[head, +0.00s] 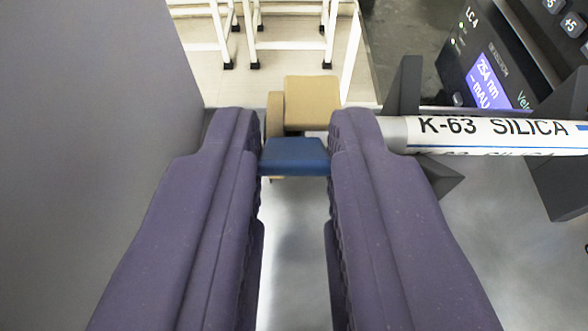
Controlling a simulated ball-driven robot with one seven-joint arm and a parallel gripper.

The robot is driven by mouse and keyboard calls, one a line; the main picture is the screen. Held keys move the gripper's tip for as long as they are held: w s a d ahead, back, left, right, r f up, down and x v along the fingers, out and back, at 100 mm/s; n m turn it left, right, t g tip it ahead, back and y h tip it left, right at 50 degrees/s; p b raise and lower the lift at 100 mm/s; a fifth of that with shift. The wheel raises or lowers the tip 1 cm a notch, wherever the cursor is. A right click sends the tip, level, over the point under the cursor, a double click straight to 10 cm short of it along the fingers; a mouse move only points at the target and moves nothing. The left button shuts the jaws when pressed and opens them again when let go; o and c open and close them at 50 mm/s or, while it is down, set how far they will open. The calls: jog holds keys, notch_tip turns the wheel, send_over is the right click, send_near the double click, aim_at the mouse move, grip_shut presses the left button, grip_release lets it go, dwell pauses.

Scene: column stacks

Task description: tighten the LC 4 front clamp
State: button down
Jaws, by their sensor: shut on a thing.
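My gripper (295,150) has two purple ribbed fingers, one on each side of a small blue tab (295,158), and is shut on it. The tab lies in front of a tan block (312,103), and a tan rounded piece shows beside it. Blue tab and tan parts look like the clamp at the column's left end; how they join is partly hidden by my fingers. The white column (490,133) marked "K-63 SILICA" runs to the right from a grey end cap (393,133). The LC 4 unit (500,60) with a lit display stands at upper right.
A dark grey holder (405,85) rises behind the column's left end. A large grey panel (90,150) fills the left side, close to my left finger. White-legged stools or racks (290,45) stand on the floor beyond. A pale shiny surface lies below.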

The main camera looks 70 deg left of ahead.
jog(key=shift+f, duration=0.1)
jog(key=c, duration=1)
grip_release()
jog(key=v, duration=0.7)
jog(key=shift+s+d+p, duration=0.15)
jog(key=shift+d+p, duration=0.15)
jog(key=shift+d, duration=0.05)
